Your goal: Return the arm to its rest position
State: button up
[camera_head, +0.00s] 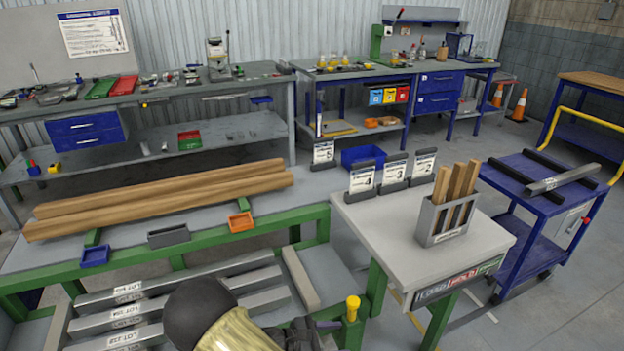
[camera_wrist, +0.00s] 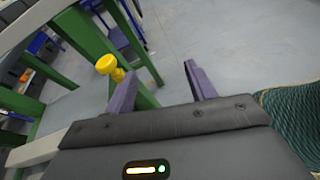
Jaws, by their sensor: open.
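My gripper (camera_wrist: 158,88) shows in the wrist view with its two purple fingers apart and nothing between them. Grey floor lies beyond the fingers. In the head view my arm shows at the bottom middle, low in front of the green-framed runout table (camera_head: 318,228). The fingers are mostly hidden there. A yellow knob (camera_head: 352,303) on a green post stands just right of my arm. The knob also shows left of the fingers in the wrist view (camera_wrist: 106,64), apart from them.
Timber beams (camera_head: 160,198) lie on the runout table, behind blue, grey and orange bins. Labelled metal bars (camera_head: 130,318) lie low at the left. A small table (camera_head: 390,225) at the right holds a slotted box (camera_head: 445,218) of wooden pieces. A blue cart (camera_head: 530,205) stands further right.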

jog(key=s+d+r+m+g+y, duration=0.1)
jog(key=s+d+r+m+y, duration=0.4)
jog(key=r+m+y, duration=0.35)
jog(key=s+d+r+m+y, duration=0.5)
jog(key=r+m, duration=0.4)
jog(key=m, duration=0.2)
notch_tip(320, 180, up, 14)
jog(key=p, duration=1.3)
jog(key=shift+w+f, duration=0.15)
jog(key=shift+f, duration=0.1)
jog(key=shift+a, duration=0.1)
jog(key=shift+c, duration=0.4)
jog(key=c, duration=0.3)
jog(key=shift+w, duration=0.1)
